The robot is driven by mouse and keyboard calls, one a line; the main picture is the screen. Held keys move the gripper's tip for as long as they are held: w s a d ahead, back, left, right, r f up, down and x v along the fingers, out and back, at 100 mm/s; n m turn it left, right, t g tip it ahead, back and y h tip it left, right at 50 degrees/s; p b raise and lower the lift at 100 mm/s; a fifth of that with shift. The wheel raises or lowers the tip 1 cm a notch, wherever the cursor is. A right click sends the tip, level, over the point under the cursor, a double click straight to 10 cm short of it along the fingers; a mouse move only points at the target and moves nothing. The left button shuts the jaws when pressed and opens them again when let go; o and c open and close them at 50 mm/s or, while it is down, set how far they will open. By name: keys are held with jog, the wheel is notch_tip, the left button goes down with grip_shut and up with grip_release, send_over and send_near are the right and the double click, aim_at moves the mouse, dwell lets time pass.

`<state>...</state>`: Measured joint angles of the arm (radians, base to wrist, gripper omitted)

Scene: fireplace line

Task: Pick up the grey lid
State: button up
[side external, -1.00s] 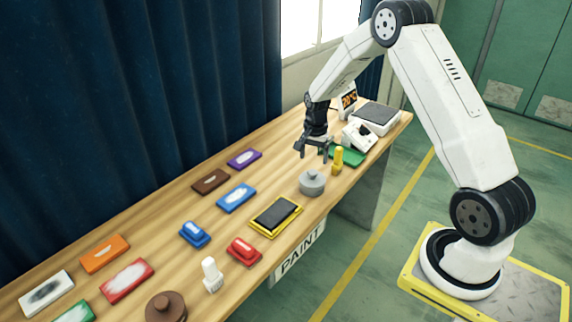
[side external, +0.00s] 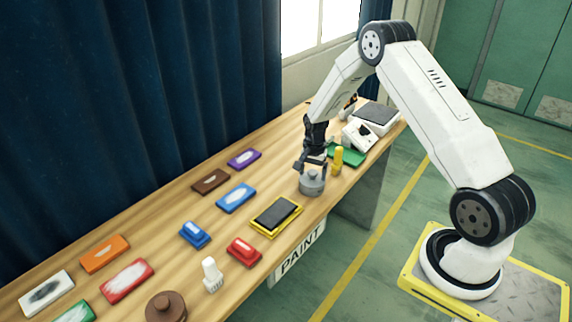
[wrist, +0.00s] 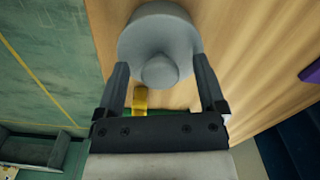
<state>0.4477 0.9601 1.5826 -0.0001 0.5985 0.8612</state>
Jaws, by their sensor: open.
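The grey lid (side external: 312,184) is round with a knob on top and lies on the wooden table near its front edge. My gripper (side external: 311,169) is low over the lid, pointing down, with its fingers around the knob's height. In the wrist view the lid (wrist: 150,30) is at the top centre and its knob (wrist: 160,71) lies between the two fingers of my gripper (wrist: 160,70). The fingers are open, with a gap on both sides of the knob. Whether the fingertips touch the lid's body is not clear.
A yellow upright piece (side external: 338,160) stands close by on the right, near a green item (side external: 349,155). A yellow-framed black pad (side external: 276,216) lies to the front left. A white device (side external: 359,135) is further back. Bare table lies left of the lid.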

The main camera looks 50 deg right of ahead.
jog(key=shift+f, duration=0.15)
dwell(0.3)
grip_shut()
